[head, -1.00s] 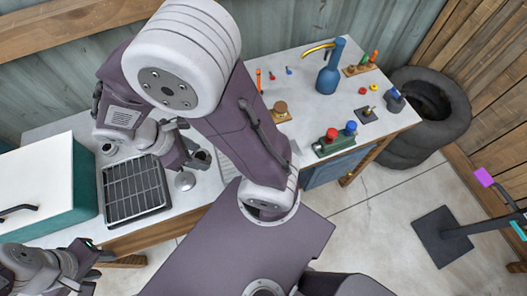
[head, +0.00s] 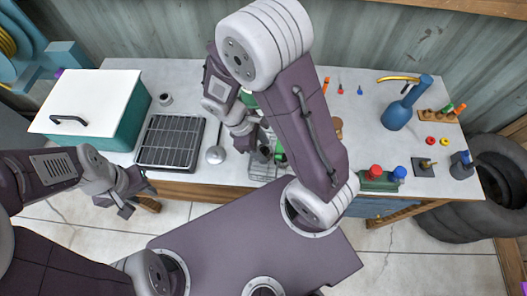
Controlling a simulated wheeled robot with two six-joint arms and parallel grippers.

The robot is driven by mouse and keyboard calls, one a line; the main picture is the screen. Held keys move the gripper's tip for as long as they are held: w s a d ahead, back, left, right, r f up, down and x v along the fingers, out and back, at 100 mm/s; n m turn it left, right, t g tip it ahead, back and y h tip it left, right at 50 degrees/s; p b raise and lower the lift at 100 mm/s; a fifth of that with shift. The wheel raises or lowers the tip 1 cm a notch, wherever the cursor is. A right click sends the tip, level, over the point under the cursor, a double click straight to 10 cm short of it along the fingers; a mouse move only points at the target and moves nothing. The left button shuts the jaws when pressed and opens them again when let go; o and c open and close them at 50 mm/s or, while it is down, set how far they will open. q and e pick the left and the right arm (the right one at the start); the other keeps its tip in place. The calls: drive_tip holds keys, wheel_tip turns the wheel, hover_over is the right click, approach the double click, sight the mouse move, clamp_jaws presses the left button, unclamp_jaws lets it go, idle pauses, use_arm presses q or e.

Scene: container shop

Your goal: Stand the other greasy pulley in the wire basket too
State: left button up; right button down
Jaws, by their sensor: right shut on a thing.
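My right gripper (head: 262,142) is shut on a dark grey pulley (head: 265,153), mostly hidden by the fingers. It holds the pulley at the wire basket (head: 258,172), near the table's front edge. I cannot tell whether the pulley touches the basket. My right arm covers the basket's right part, and I cannot make out another pulley inside. My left gripper (head: 132,199) is empty and looks open, low at the left in front of the table.

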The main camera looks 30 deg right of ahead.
drive_tip(key=shift+s+f, duration=0.1)
drive_tip(key=shift+f, duration=1.05)
drive_tip(key=shift+f, duration=0.2)
drive_tip(key=c, duration=0.6)
unclamp_jaws()
drive_tip(key=shift+c, duration=0.2)
drive_tip(key=shift+r, duration=0.2)
